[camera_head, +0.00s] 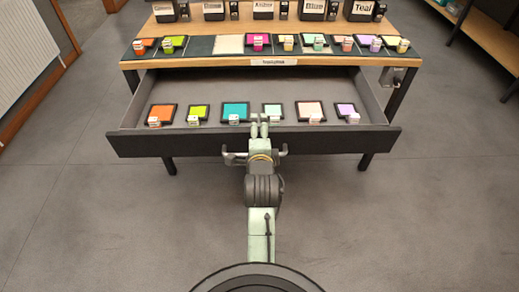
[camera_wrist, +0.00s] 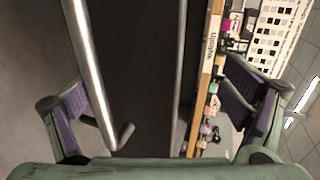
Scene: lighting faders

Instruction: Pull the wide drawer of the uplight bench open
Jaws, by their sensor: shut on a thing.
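The wide drawer (camera_head: 150,143) stands far out from the uplight bench (camera_head: 130,64), below its white label. Its grey interior holds a row of coloured gel cards. In the wrist view the dark drawer front (camera_wrist: 145,70) fills the middle, with its metal bar handle (camera_wrist: 92,70) running down left of it. My gripper (camera_head: 260,128) is at the middle of the drawer front. In the wrist view its two purple-padded fingers (camera_wrist: 160,105) lie either side of the handle and front. It is shut on the handle, though the exact contact is hard to see.
The bench top carries a row of colour cards and, behind, several labelled boxes (camera_head: 265,10). A radiator panel (camera_head: 22,40) stands at the left and another table (camera_head: 490,30) at the upper right. The grey floor (camera_head: 90,230) around the drawer is clear.

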